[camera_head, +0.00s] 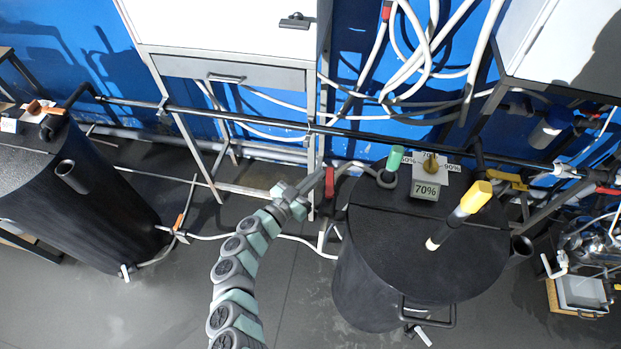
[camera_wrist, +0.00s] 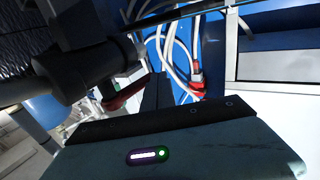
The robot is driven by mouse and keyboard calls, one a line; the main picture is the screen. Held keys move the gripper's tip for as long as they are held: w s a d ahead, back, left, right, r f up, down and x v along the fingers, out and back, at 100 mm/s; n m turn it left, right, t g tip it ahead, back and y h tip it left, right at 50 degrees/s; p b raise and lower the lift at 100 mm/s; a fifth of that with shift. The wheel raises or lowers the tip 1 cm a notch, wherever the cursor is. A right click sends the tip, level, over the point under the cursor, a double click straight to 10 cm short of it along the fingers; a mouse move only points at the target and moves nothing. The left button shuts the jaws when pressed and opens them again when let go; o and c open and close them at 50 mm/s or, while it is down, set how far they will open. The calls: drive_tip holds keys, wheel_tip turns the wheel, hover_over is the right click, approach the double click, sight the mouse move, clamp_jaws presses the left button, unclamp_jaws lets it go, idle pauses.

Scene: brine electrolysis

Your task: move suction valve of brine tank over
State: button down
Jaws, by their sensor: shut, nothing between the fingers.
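A red valve lever (camera_head: 329,181) stands beside the upper left edge of the large black tank (camera_head: 370,285) in the head view. In the wrist view a red lever (camera_wrist: 128,94) sits under a dark pipe fitting, just left of my fingers. My gripper (camera_head: 316,181) is at the end of my grey-green arm, close to the left of the lever. Its dark fingers (camera_wrist: 157,92) are shut and empty in the wrist view. I cannot tell whether they touch the lever. No label shows which tank or valve is meant.
The black tank bears a 70% sign (camera_head: 425,191) and a yellow-handled rod (camera_head: 475,197). Another black tank (camera_head: 110,200) stands at left. A dark horizontal pipe (camera_head: 250,117) and white hoses (camera_head: 415,70) run behind my gripper. A white cabinet (camera_head: 225,25) is above. Open floor (camera_head: 180,290) lies between the tanks.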

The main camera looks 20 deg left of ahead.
drive_tip(key=shift+w+d, duration=0.25)
idle(0.5)
drive_tip(key=shift+a, duration=0.15)
